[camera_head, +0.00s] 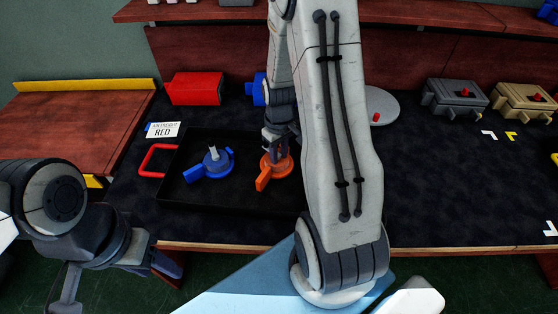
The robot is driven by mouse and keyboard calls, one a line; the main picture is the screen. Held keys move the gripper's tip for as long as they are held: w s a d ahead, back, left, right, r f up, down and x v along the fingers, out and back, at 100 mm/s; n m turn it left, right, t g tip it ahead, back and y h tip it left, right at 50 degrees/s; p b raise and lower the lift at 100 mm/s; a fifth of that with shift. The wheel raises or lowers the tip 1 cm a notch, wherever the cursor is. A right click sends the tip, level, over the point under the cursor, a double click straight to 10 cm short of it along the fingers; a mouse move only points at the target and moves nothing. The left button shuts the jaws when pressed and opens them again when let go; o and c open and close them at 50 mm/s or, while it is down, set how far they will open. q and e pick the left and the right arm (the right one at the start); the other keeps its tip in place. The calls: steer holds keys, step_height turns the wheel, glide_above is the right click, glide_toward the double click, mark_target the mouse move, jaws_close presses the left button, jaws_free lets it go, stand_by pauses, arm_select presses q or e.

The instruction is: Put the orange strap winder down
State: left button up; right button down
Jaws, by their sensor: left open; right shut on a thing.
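The orange strap winder (265,179) is in the right part of a black tray (225,202), near the middle of the head view. My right gripper (275,155) is over it from above and shut on its upper part. Whether the winder touches the tray floor, I cannot tell. A blue strap winder (213,166) with a pale upright piece sits in the tray to the left of the orange one. My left gripper (172,268) is low at the left, in front of the table edge, open and empty. My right arm hides the tray's right end.
A red box (193,88), a blue box (259,89) and a grey disc (382,106) are behind. Grey (455,97) and tan (522,100) boxes stand right.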

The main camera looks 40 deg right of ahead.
steer(key=shift+f, duration=0.9)
steer(key=shift+f, duration=0.15)
steer(key=c, duration=0.7)
jaws_free()
steer(key=shift+o, duration=0.2)
